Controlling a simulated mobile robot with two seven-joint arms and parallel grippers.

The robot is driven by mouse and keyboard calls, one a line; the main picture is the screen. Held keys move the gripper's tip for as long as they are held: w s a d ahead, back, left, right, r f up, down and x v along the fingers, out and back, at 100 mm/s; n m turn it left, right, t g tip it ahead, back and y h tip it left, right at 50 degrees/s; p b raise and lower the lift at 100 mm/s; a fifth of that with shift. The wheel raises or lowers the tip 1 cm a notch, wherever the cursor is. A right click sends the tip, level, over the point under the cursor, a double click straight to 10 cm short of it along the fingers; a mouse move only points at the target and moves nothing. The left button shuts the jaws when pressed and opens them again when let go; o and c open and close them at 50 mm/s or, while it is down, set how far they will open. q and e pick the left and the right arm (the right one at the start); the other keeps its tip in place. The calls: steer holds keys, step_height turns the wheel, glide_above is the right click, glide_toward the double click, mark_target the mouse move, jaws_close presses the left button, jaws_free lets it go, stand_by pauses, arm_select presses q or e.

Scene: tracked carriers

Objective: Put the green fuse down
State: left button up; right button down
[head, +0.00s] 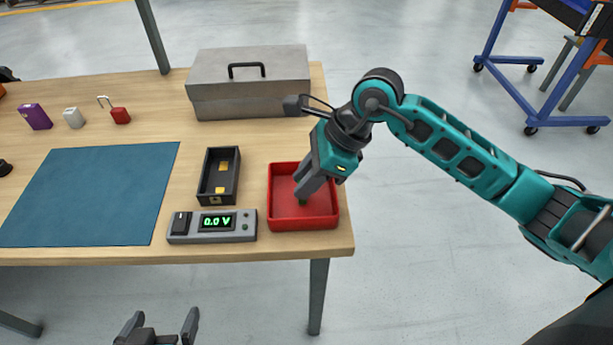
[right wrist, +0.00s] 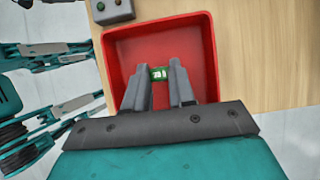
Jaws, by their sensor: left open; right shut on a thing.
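The green fuse (right wrist: 158,74) sits between the fingertips of my right gripper (right wrist: 159,78) in the right wrist view. In the head view my right gripper (head: 306,190) points down into the red tray (head: 331,216), and a bit of the green fuse (head: 303,202) shows below its fingers. The red tray (right wrist: 200,28) also shows around the fingers in the right wrist view. I cannot tell whether the fuse touches the tray floor. My left gripper (head: 163,322) is open and empty in front of the table, at the bottom of the head view.
Left of the tray are a meter (head: 213,226) reading 0.0 V and a black box (head: 207,201) with yellow pieces inside. A grey toolbox (head: 250,95) stands behind. A blue mat (head: 95,195), red padlock (head: 120,115), white block (head: 73,118) and purple block (head: 35,117) are further left.

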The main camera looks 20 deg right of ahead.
steer(key=c, duration=1.4)
jaws_free()
steer(key=shift+f, duration=0.1)
steer(key=o, duration=0.5)
steer(key=shift+c, duration=0.2)
steer(key=shift+r, duration=0.3)
steer(key=v, duration=1.1)
steer(key=shift+d+r+p, duration=0.25)
steer(key=shift+r+p, duration=0.05)
steer(key=shift+p, duration=0.1)
